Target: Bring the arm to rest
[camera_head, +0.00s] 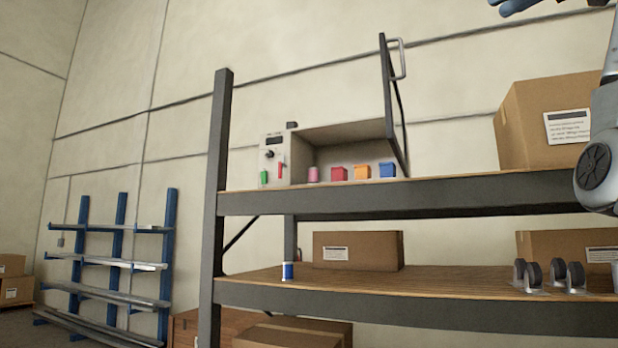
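Part of my arm (598,150) shows at the right edge of the head view, in front of the large cardboard box on the upper shelf. A blue-grey piece at the top right edge may also be mine.
A large box (550,115) stands right. A blue-white can (288,271) and casters (560,275) are on the lower shelf.

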